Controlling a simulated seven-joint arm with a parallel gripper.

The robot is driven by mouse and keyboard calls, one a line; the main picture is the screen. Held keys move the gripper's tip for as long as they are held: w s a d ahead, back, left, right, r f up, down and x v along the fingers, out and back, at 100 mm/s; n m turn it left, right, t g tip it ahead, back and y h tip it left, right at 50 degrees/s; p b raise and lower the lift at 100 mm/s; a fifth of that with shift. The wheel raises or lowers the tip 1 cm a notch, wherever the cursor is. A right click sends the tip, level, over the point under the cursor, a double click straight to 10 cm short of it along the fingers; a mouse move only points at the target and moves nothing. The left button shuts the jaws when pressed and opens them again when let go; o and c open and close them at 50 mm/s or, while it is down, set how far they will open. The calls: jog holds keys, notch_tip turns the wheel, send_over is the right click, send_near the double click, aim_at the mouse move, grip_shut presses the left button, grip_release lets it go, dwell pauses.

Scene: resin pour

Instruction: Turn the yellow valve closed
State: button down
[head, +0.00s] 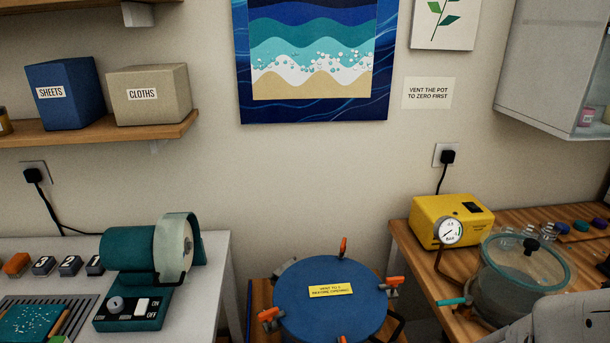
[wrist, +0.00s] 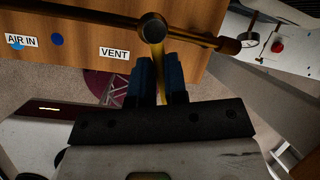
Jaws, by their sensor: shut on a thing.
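In the wrist view, the yellow valve's handle (wrist: 156,58) runs down from a round dark metal end (wrist: 153,27) on a brass-coloured pipe (wrist: 95,18). My gripper (wrist: 159,70) has its two blue fingers on either side of the handle and is shut on it. The fingers hide part of the handle. A label reading VENT (wrist: 114,53) is on the wooden surface to the left of the fingers. The valve and my gripper cannot be made out in the head view, where part of my arm shows at the lower right.
In the head view, a blue-lidded pot (head: 330,322) with orange-handled clamps stands between a white bench (head: 215,262) and a wooden bench (head: 402,240). A yellow pump (head: 430,215), a gauge (head: 451,232) and a glass-walled chamber (head: 512,278) stand near my arm. A wall cabinet (head: 545,70) hangs above.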

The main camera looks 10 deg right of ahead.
jog(key=c, duration=1.1)
grip_release()
jog(key=shift+c, duration=0.2)
jog(key=shift+d+n, duration=0.15)
jog(key=shift+n, duration=0.25)
